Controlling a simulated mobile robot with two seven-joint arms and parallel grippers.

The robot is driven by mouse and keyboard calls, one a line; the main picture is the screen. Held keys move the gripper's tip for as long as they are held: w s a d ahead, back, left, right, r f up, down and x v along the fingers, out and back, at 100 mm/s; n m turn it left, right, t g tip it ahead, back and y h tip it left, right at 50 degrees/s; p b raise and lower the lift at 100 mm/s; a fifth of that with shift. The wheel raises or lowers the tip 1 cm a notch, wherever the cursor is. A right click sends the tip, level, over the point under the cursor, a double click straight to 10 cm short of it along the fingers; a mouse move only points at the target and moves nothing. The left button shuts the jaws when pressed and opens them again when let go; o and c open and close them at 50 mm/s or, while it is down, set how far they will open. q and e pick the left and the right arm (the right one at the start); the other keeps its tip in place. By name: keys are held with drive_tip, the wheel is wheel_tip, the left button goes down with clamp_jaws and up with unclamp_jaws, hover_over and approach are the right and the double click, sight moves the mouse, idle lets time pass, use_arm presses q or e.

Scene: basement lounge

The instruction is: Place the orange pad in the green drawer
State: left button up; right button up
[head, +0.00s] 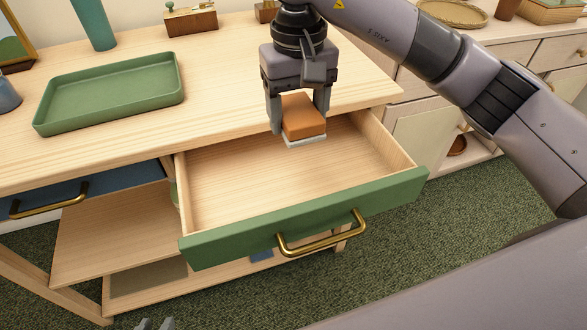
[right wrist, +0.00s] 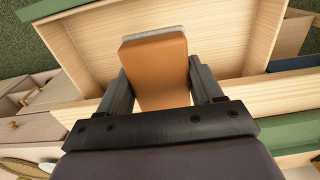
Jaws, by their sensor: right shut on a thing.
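The orange pad (head: 304,116) has a pale underside and is held in my right gripper (head: 299,115), above the open drawer. In the right wrist view the pad (right wrist: 155,70) sits between both fingers of the gripper (right wrist: 155,85). The green drawer (head: 305,217) is pulled out, with a green front, a brass handle and a bare wooden inside. The pad is over the back part of the drawer, apart from its floor. Only the tips of my left gripper (head: 156,324) show at the bottom edge; its opening is unclear.
A green tray (head: 110,92) lies on the wooden tabletop, left of the right gripper. A closed blue drawer (head: 90,188) with a brass handle is left of the green one. Open shelves (head: 110,230) are below. A pale cabinet (head: 425,130) stands at right.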

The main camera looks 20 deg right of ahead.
sight(297, 190)
wheel_tip(297, 190, down, 16)
drive_tip(key=shift+f+b, duration=0.1)
drive_tip(key=shift+b, duration=0.45)
drive_tip(key=shift+f+b, duration=0.25)
drive_tip(key=shift+b, duration=0.05)
drive_tip(key=o, duration=1.3)
drive_tip(key=shift+r, duration=0.1)
drive_tip(key=shift+r+p, duration=0.25)
drive_tip(key=shift+p, duration=0.15)
wheel_tip(297, 190, up, 12)
drive_tip(key=shift+f+p, duration=0.1)
drive_tip(key=shift+p, duration=0.2)
drive_tip(key=shift+s, duration=0.1)
